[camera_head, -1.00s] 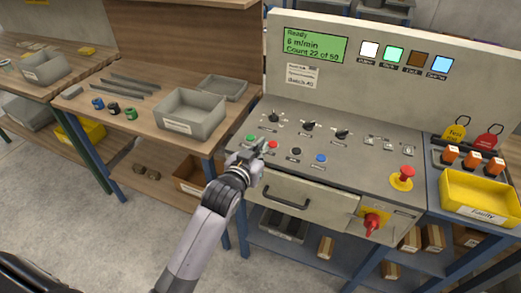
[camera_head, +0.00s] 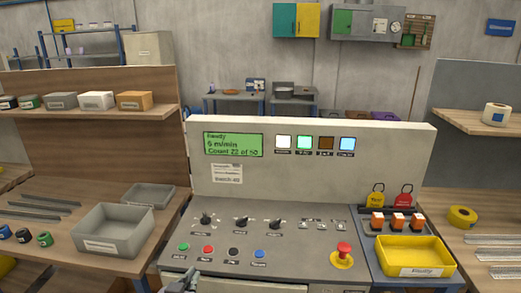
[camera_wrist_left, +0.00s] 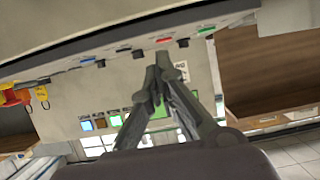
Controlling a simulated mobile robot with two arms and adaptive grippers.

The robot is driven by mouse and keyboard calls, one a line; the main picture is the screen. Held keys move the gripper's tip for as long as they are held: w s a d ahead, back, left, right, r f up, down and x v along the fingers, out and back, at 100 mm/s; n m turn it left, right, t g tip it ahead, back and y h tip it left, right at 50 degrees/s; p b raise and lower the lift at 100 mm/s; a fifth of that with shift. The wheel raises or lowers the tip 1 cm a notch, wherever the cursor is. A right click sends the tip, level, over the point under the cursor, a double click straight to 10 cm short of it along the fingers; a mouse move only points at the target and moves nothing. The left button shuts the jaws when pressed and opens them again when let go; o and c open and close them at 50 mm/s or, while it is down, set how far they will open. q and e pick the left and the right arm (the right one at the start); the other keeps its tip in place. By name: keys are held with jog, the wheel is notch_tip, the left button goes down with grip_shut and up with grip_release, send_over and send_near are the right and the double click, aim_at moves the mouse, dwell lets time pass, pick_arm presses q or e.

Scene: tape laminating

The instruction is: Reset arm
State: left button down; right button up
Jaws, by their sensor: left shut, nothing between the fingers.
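My left gripper (camera_head: 191,272) shows only as a small grey tip at the bottom edge of the head view, just in front of the control panel (camera_head: 290,222), below the green button (camera_head: 183,247) and red button (camera_head: 208,249). In the left wrist view the fingers of my left gripper (camera_wrist_left: 158,68) meet at their tips with nothing between them. The panel's buttons lie across the top of that view. My right gripper is not in view.
The green screen (camera_head: 233,144) reads "Ready", 6 m/min, count 22 of 50. A red emergency knob (camera_head: 343,249) stands at the panel's right. A yellow bin (camera_head: 412,254) is beside it. A grey bin (camera_head: 112,230) sits on the left bench.

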pick_arm(q)
jog(key=s+f+g, duration=0.3)
jog(key=s+f, duration=0.1)
jog(key=s, duration=0.6)
jog(key=s+f+m+g, duration=0.1)
jog(key=s+f+g, duration=0.3)
jog(key=s, duration=0.5)
jog(key=s+f+g, duration=0.3)
jog(key=s, duration=0.7)
notch_tip(320, 180, down, 27)
jog(key=s+g, duration=0.1)
jog(key=s, duration=0.1)
jog(key=s+a+f+g, duration=0.1)
jog(key=s+a+f, duration=0.2)
jog(key=s+f, duration=1.2)
jog(key=shift+s+m+g, duration=0.3)
jog(key=shift+s+m, duration=0.1)
jog(key=shift+a, duration=0.1)
